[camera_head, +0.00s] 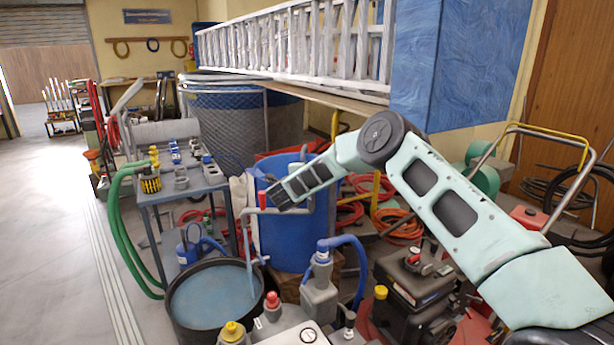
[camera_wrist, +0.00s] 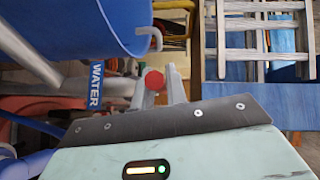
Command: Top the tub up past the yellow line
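A round black tub (camera_head: 179,322) stands on the floor with bluish water (camera_head: 213,297) in it. I cannot make out a yellow line on it. A blue barrel (camera_head: 310,235) stands behind it. A red tap knob (camera_head: 262,199) is at the barrel's left side; it also shows in the wrist view (camera_wrist: 153,80), near a blue WATER label (camera_wrist: 96,85). A pale blue vertical pipe or stream (camera_head: 249,265) runs down to the tub. My gripper (camera_head: 272,198) is at the red knob, which shows between its fingers in the wrist view. I cannot tell if they grip it.
A blue-grey bench (camera_head: 185,190) with small fittings and green hoses (camera_head: 120,225) stands left. Grey bottles with red (camera_head: 271,300) and yellow caps stand in front. A dark engine-like machine (camera_head: 415,285) is below my arm. A ladder (camera_head: 300,45) lies above. The left floor is clear.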

